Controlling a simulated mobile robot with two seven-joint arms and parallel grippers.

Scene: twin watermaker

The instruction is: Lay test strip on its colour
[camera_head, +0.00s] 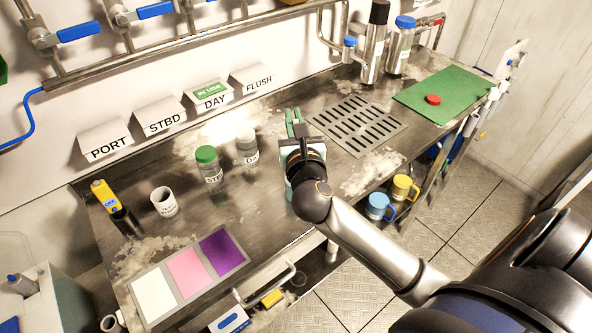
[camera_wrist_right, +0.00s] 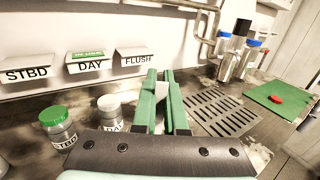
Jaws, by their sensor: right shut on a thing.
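The colour card lies flat at the near left of the bench in the head view, with a white patch (camera_head: 154,298), a pink patch (camera_head: 188,272) and a purple patch (camera_head: 223,248). My right gripper (camera_head: 296,122) is above the bench, right of the DAY bottle and well away from the card. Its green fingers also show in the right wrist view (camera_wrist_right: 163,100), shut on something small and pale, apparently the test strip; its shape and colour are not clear. My left gripper is not in view.
A green-capped STBD bottle (camera_head: 208,168), a DAY bottle (camera_head: 247,148) and a white cup (camera_head: 163,202) stand between gripper and card. A slotted drain (camera_head: 358,124) and green mat (camera_head: 445,94) lie right. Bare bench shows between cup and card.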

